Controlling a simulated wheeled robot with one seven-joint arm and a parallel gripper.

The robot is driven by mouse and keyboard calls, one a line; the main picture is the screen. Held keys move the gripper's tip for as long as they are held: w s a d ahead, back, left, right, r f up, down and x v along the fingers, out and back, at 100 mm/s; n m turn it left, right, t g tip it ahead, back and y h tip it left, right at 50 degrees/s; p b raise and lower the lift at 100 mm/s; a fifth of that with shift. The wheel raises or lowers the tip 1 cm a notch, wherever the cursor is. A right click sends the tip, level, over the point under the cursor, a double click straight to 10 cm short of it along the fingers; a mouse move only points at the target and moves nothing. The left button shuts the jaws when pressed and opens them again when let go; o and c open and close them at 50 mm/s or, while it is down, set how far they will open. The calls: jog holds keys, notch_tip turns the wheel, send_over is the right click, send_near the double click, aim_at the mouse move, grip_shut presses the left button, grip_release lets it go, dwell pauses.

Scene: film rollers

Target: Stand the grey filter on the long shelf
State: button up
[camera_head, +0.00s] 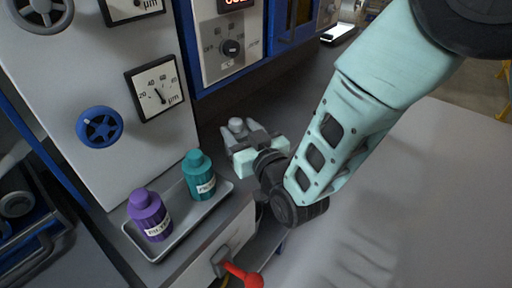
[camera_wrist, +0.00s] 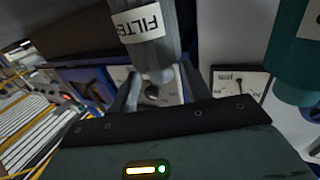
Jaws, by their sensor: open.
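The grey filter (camera_head: 236,125) shows in the head view beside the panel, its lower part hidden by my gripper. In the wrist view the filter (camera_wrist: 152,58) is close, with a white label reading "FILTE". My gripper (camera_head: 243,141) is open, with its fingers around or just beside the filter. In the wrist view the fingertips (camera_wrist: 158,88) show either side of the filter's narrow end. I cannot tell whether either finger touches it. A dark long surface (camera_head: 307,82), perhaps the long shelf, runs along the machine behind the gripper. What the filter rests on is hidden.
A grey tray (camera_head: 184,222) left of my gripper holds a purple bottle (camera_head: 149,214) and a teal bottle (camera_head: 199,176). The panel has a blue handwheel (camera_head: 100,127) and a gauge (camera_head: 157,87). A red handle (camera_head: 242,275) sticks out below. The grey surface at right is clear.

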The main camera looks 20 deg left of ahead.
jog(key=b+v, duration=0.1)
jog(key=v, duration=0.8)
jog(key=shift+s+r, duration=0.1)
jog(key=s+d+g+h, duration=0.4)
jog(key=d, duration=0.4)
jog(key=s+d+r+m+g+h, duration=0.1)
jog(key=s+d+g+h, duration=0.3)
jog(key=d, duration=0.3)
jog(key=s+d+r+g+h, duration=0.1)
jog(key=s+d+g+h, duration=0.3)
jog(key=s+d, duration=0.2)
jog(key=d, duration=0.2)
jog(key=shift+s+d+g, duration=0.2)
jog(key=shift+d+g, duration=0.1)
jog(key=shift+g, duration=0.1)
